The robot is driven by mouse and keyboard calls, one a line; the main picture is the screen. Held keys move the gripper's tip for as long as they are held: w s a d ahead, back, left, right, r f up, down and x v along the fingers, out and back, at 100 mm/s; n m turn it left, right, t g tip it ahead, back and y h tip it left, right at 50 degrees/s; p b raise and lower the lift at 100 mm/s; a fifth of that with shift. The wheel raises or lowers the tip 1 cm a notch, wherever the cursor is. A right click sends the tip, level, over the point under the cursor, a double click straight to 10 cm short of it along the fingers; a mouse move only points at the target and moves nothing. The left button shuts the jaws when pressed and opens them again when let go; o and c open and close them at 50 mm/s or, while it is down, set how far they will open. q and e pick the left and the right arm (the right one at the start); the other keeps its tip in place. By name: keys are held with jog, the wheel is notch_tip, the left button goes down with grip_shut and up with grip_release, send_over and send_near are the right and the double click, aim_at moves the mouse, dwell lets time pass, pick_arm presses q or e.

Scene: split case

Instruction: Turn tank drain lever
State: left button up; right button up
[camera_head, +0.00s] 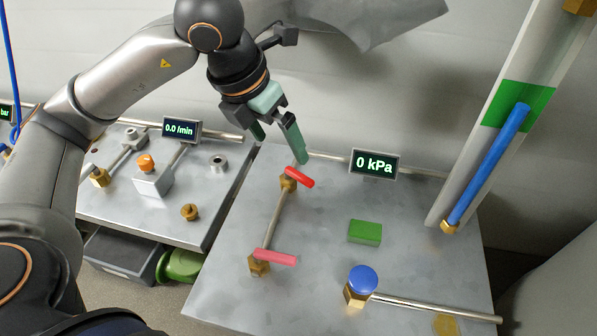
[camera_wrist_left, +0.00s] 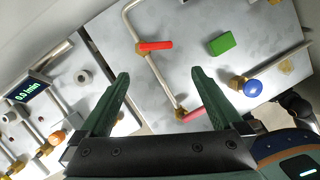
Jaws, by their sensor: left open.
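Two red levers sit on brass valves joined by a thin pipe on the grey metal panel (camera_head: 220,290). The far red lever (camera_head: 299,177) also shows in the left wrist view (camera_wrist_left: 155,45). I cannot tell which one is the tank drain lever. My left gripper (camera_head: 279,143) is open and empty above the panel's far left side, by the far lever in the head view. Its two green fingers also show in the left wrist view (camera_wrist_left: 160,76). My right gripper is out of view.
A pressure display (camera_head: 374,164) reads 0 kPa at the back. A green block (camera_head: 364,232) and a blue knob (camera_head: 361,279) are on the panel. A tall tube (camera_head: 490,160) with blue fill rises at right. Another panel (camera_head: 215,205) with an orange knob (camera_head: 146,162) is at left.

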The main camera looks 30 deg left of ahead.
aim_at(299, 175)
pick_arm(q)
jog(key=shift+t, duration=0.3)
jog(key=x, duration=0.3)
jog(key=b+x, duration=0.1)
jog(key=x, duration=0.6)
jog(key=shift+w+a+f, duration=0.25)
jog(key=shift+f, duration=0.1)
jog(key=shift+w+d+f+b, duration=0.1)
jog(key=shift+w+f+b, duration=0.2)
jog(key=shift+f, duration=0.25)
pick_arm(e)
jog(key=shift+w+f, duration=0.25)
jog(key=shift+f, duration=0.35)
pick_arm(q)
jog(key=shift+c, duration=0.4)
